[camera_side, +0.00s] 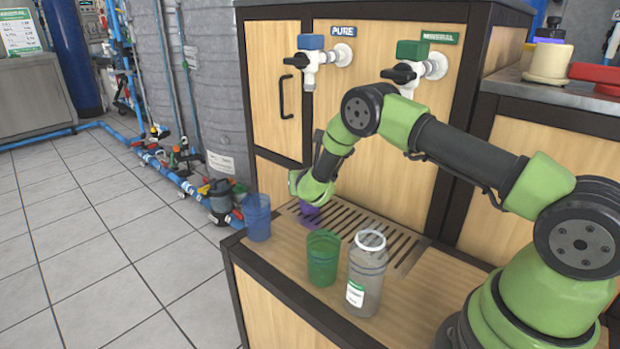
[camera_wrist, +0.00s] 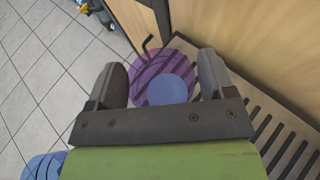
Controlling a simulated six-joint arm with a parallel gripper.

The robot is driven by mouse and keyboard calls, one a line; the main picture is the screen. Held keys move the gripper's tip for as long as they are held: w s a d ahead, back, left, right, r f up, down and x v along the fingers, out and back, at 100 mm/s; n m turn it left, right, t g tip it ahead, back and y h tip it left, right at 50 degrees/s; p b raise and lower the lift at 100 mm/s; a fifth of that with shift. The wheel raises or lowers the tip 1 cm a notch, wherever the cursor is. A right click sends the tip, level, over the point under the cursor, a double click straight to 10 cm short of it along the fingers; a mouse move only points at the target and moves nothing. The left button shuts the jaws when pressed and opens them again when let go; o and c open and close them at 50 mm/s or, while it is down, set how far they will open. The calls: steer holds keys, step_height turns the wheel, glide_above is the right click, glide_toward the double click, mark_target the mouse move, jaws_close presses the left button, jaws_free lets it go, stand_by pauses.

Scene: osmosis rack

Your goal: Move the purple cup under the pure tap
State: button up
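The purple cup (camera_side: 309,213) is on or just above the slatted drain grate, below the pure tap (camera_side: 311,60) with the blue handle top. My gripper's green end hides its upper part in the side view. In the wrist view I look down into the purple cup (camera_wrist: 150,83), between my two dark fingertips. My gripper (camera_wrist: 163,82) has one finger on each side, very near or touching the cup's rim; I cannot tell if it grips. The pure tap is beneath the PURE sign (camera_side: 343,32).
The blue cup (camera_side: 257,218) stands left of the grate (camera_side: 382,232); it also shows in the wrist view (camera_wrist: 42,166). The green cup (camera_side: 322,258) and a clear labelled bottle (camera_side: 366,275) stand in front. The green-topped mineral tap (camera_side: 413,52) is partly behind my arm.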

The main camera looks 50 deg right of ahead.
steer(key=shift+o, duration=0.7)
steer(key=shift+r, duration=0.1)
steer(key=shift+r, duration=0.15)
steer(key=v, duration=1.2)
